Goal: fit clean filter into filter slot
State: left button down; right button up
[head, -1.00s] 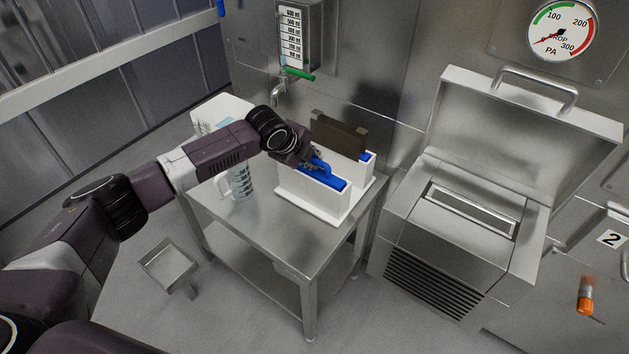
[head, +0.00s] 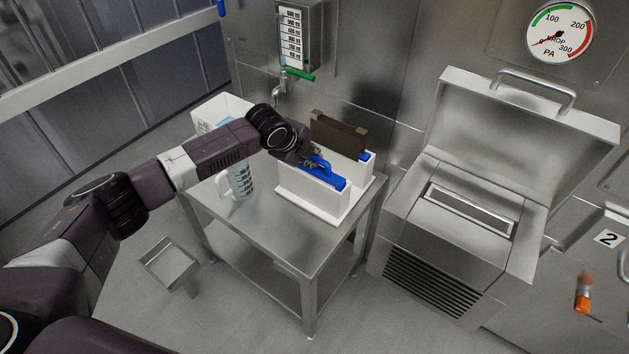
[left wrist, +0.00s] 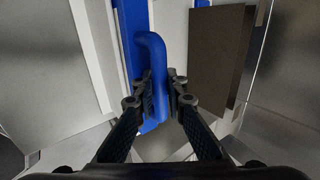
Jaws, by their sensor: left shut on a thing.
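The clean filter (head: 328,178) shows as a blue top with a blue handle, sitting in a white two-bay holder (head: 310,199) on the steel table. My left gripper (head: 312,162) is shut on the blue handle (left wrist: 153,75), which stands between its fingers in the left wrist view. A dark brown filter (head: 339,136) stands upright in the holder's rear bay. The filter slot (head: 470,211) is a framed, long opening on top of the steel unit at right, whose lid (head: 525,125) is raised. My right gripper is not in view.
A measuring jug (head: 239,181) and a white bin (head: 222,112) stand on the steel table (head: 270,232) left of the holder. A tap (head: 281,87) with a green lever is on the wall behind. A small steel pan (head: 170,262) is near the floor at left.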

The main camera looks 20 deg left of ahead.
pick_arm(q)
jog(key=shift+r, duration=0.2)
notch_tip(320, 180, up, 14)
jog(key=p, duration=1.3)
dwell(1.7)
jog(key=shift+d+f, duration=0.1)
